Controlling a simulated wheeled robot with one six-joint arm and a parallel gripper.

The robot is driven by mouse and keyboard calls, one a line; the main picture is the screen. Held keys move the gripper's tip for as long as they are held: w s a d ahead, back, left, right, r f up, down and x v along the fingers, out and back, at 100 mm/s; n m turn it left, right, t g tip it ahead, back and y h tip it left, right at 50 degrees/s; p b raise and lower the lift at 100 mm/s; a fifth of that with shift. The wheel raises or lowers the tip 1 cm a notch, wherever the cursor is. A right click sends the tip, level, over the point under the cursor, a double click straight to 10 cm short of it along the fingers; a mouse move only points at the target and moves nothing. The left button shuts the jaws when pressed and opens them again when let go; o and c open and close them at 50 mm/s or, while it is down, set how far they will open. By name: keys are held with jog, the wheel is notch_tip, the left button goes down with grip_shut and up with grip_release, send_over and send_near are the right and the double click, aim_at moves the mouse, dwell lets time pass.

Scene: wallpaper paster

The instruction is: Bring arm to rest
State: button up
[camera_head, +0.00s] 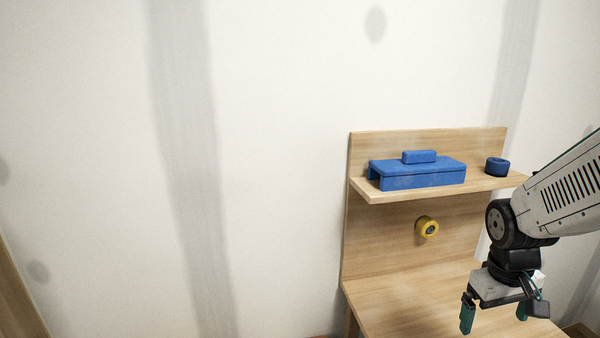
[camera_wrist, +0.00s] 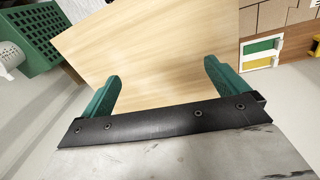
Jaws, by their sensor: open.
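My gripper (camera_head: 495,313) hangs at the lower right in the head view, over the wooden table (camera_head: 390,312). Its two green fingers are apart with nothing between them. In the wrist view the open gripper (camera_wrist: 163,82) shows bare wooden tabletop (camera_wrist: 150,40) beyond its fingers. My arm reaches in from the right edge of the head view, with the gripper pointing down.
A wooden shelf (camera_head: 375,195) on the table's back panel carries a blue box-like piece (camera_head: 425,178) with a small blue block (camera_head: 419,157) on top, and a blue ring (camera_head: 497,166). A yellow roller (camera_head: 427,227) sits on the panel below. A green slotted container (camera_wrist: 50,35) lies left in the wrist view.

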jog(key=s+a+r+t+y, duration=0.1)
jog(key=s+a+r, duration=0.9)
jog(key=s+r, duration=0.2)
jog(key=shift+s+m, duration=0.3)
jog(key=shift+s, duration=1)
jog(key=shift+a, duration=0.1)
